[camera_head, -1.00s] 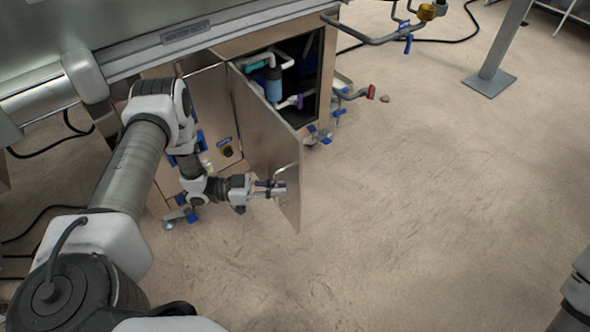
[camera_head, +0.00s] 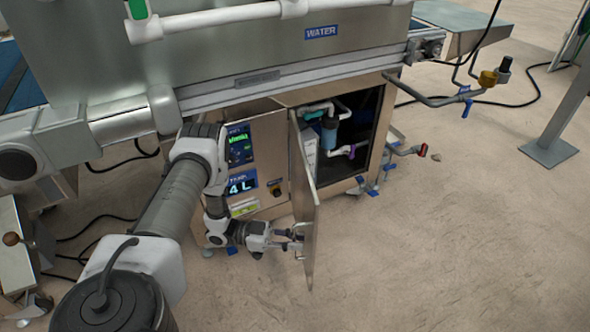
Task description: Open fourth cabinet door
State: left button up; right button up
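The cabinet door (camera_head: 304,190) is a metal panel standing open, swung out towards me and seen nearly edge-on. It is hinged at the left side of the open cabinet compartment (camera_head: 367,125). White pipes and a blue filter (camera_head: 329,134) show inside the dark compartment. My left gripper (camera_head: 291,237) is at the lower outer face of the door, on its left side. Its fingers reach up to the panel, but a handle and the finger gap are too small to make out. My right gripper is out of view.
Left of the door, a front panel (camera_head: 262,160) carries a lit display and a "4 L" label. A pipe with a brass fitting (camera_head: 488,78) juts out at the upper right. A metal post (camera_head: 560,125) stands farther right. The floor (camera_head: 440,240) in front is clear.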

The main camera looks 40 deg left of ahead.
pick_arm(q)
jog(key=v, duration=1.2)
dwell(0.4)
